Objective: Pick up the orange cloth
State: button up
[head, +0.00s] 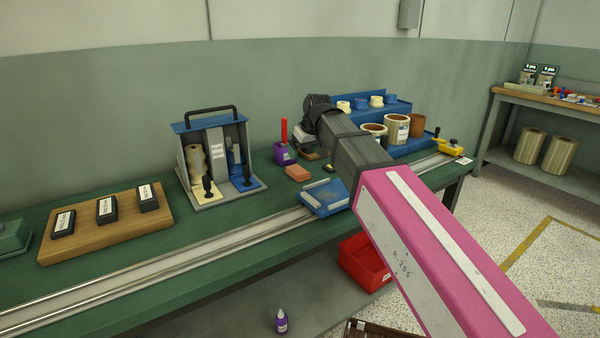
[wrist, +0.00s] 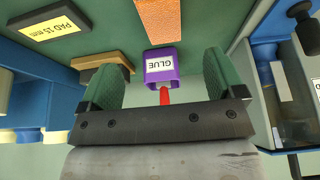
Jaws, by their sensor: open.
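The orange cloth (head: 297,172) lies flat on the green bench, just in front of the purple glue pot. In the wrist view the orange cloth (wrist: 160,20) shows at the top edge, partly cut off, beyond the glue pot. My gripper (wrist: 160,64) is open, with its two green fingers spread either side of the purple glue pot in the picture. Nothing is held between them, and the cloth lies apart from the fingertips. In the head view my wrist is above the back of the bench, and the fingers are hidden.
The purple glue pot (head: 285,154) with an upright red stick (wrist: 164,96) stands near my gripper. A caddy (head: 212,160) is to the left of the cloth, a blue carriage (head: 324,197) on the rail in front. A yellow-labelled pad (wrist: 50,28) lies nearby.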

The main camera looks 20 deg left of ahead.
aim_at(298, 170)
jog(key=shift+x, duration=4.65)
jog(key=shift+s+a+f, duration=0.1)
jog(key=shift+a, duration=0.05)
jog(key=c, duration=1)
